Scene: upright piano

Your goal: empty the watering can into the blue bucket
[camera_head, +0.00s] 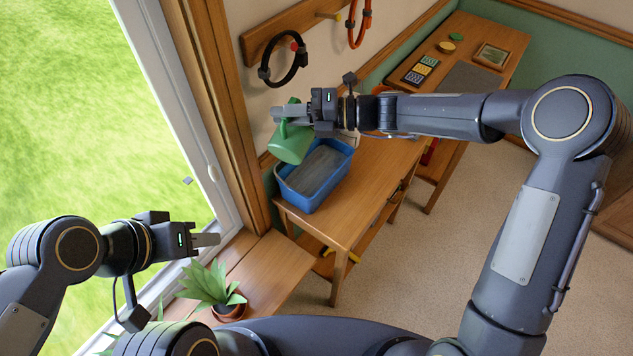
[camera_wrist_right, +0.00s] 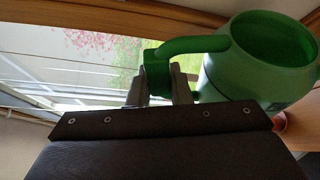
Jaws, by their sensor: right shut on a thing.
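The green watering can (camera_head: 290,144) hangs over the upper left end of the blue bucket (camera_head: 314,194), looking tilted. My right gripper (camera_head: 290,113) is shut on the can's handle; the right wrist view shows the fingers (camera_wrist_right: 160,88) around the handle and the can's open top (camera_wrist_right: 262,42). I cannot make out the spout or any flowing water. The bucket stands on the wooden table and shows a grey, flat inside. My left gripper (camera_head: 207,240) is away at the lower left, above the potted plant, holding nothing visible; its finger gap is not clear.
The wooden table (camera_head: 372,188) has bare top to the right of the bucket. A potted plant (camera_head: 212,285) stands on the sill at the window. Black and orange rings (camera_head: 359,25) hang from a wall rack above. A desk (camera_head: 497,38) stands behind.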

